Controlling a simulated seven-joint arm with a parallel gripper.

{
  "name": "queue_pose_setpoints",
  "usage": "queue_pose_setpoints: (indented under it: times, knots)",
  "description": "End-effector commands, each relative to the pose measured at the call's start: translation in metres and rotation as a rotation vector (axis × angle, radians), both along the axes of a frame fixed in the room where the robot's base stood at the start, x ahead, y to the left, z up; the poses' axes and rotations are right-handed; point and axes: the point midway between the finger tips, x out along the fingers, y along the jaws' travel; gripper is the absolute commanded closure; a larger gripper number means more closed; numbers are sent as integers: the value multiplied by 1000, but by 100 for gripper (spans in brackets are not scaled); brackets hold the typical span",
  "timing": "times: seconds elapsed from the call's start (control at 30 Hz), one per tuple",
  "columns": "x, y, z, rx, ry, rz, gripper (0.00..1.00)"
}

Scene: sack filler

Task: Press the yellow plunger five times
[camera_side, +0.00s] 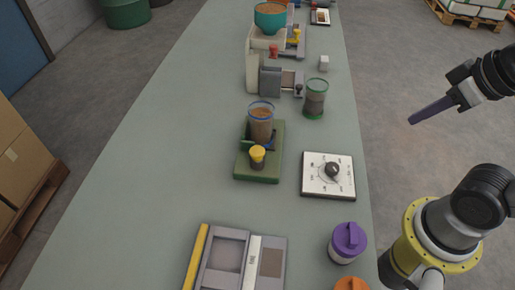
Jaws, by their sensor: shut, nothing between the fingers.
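The yellow plunger (257,154) stands upright at the front of a green base (258,178) in the middle of the bench. Behind it on the same base is a clear blue-rimmed container (261,124) with brown contents. My gripper (412,121) is at the right, past the bench's right edge, with its dark purple fingers shut and empty. It points left and slightly down. It is well apart from the plunger and touches nothing.
A white dial panel (328,176) lies right of the green base. A green-rimmed cup (315,98) and grey device (281,83) stand behind. A purple-lidded jar (347,242) and grey tray (236,259) are in front. The bench's left side is clear.

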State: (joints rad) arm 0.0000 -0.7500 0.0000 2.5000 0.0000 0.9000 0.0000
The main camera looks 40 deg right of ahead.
Motion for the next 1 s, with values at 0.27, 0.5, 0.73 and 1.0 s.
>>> queue_pose_setpoints:
  times: [0.27, 0.5, 0.73, 1.0]
  knots:
    - [0, 0, 0, 0, 0, 0, 100]
    - [0, 0, 0, 0, 0, 0, 100]
    - [0, 0, 0, 0, 0, 0, 100]
    - [2, -2, 1, 18, -9, -54, 100]
